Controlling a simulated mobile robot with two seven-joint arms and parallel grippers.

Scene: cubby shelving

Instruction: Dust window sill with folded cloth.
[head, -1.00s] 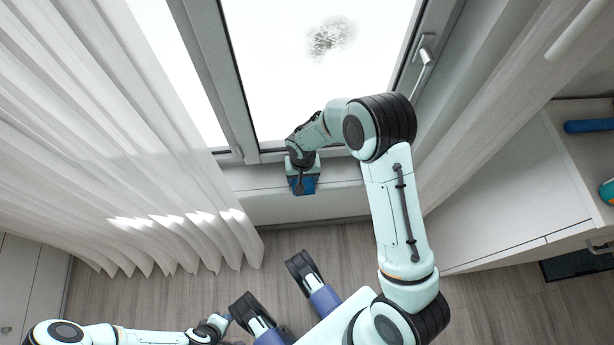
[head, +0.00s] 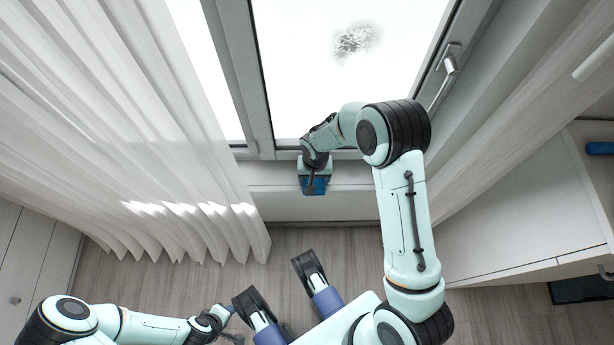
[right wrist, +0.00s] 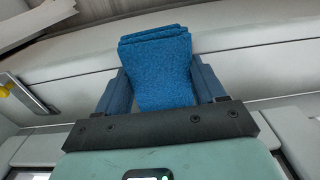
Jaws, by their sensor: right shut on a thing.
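The folded cloth (right wrist: 157,72) is blue and shows in layers in the right wrist view. My right gripper (right wrist: 160,92) is shut on it, with a finger on each side. In the head view the cloth (head: 317,187) is a small blue patch under my right gripper (head: 314,182), at the pale window sill (head: 352,174). I cannot tell whether the cloth touches the sill, as the gripper hides part of it. My left gripper (head: 228,325) is low in the head view, away from the sill, and its jaws are too small to read.
A white curtain (head: 170,180) hangs left of the right gripper. The window frame (head: 240,80) rises behind the sill, with a handle (head: 448,65) at right. A white cabinet (head: 520,220) stands at right. Wooden floor (head: 180,280) lies below.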

